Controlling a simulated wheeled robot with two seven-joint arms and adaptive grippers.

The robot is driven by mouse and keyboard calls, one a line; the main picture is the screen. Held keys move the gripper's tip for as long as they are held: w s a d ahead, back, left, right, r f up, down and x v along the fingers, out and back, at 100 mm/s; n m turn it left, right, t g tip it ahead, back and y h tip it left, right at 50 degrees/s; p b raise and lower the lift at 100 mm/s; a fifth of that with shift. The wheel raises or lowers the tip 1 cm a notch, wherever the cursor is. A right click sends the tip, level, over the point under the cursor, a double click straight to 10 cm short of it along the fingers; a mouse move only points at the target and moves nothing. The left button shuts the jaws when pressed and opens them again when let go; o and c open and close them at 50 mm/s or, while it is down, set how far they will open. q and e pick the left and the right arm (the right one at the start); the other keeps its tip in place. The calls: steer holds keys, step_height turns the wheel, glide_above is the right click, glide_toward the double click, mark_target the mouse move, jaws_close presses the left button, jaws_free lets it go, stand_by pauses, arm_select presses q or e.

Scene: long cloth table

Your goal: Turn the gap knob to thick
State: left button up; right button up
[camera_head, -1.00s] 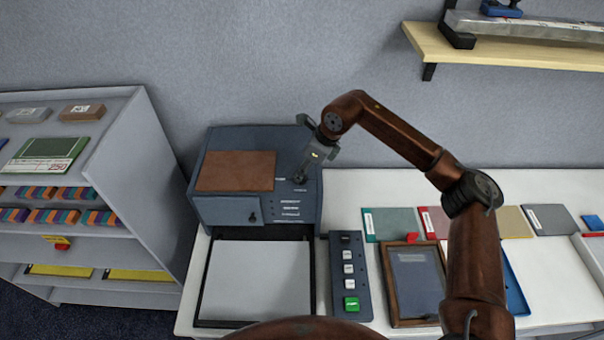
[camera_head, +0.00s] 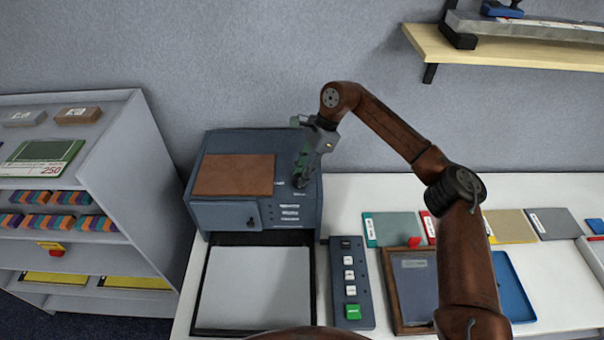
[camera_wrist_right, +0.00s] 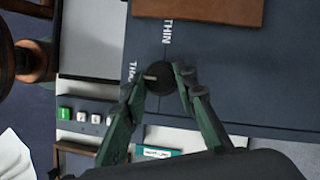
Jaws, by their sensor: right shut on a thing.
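The dark round gap knob (camera_wrist_right: 155,83) is on the top of the blue-grey machine (camera_head: 222,222). It lies between the two fingertips of my right gripper (camera_wrist_right: 160,80), which is shut on it. A pale mark on the knob points left in the right wrist view, towards a partly covered label (camera_wrist_right: 131,72) that starts "TH". The label THIN (camera_wrist_right: 167,32) is above the knob in that view. In the head view my right gripper (camera_head: 301,182) reaches down on the machine's top right, and the knob is hidden there. My left gripper is not in view.
A brown pad (camera_head: 233,174) lies on the machine. A paper tray (camera_head: 257,287) and a button panel (camera_head: 350,280) are in front. Coloured folders (camera_head: 392,229) and a wooden frame (camera_head: 412,285) lie to the right. A shelf unit (camera_head: 130,160) stands at left.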

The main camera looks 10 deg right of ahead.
steer(key=shift+n, duration=0.3)
stand_by(0.4)
steer(key=o, duration=1.2)
steer(key=shift+c, duration=0.2)
steer(key=v, duration=1.2)
steer(key=shift+w+a+r, duration=0.1)
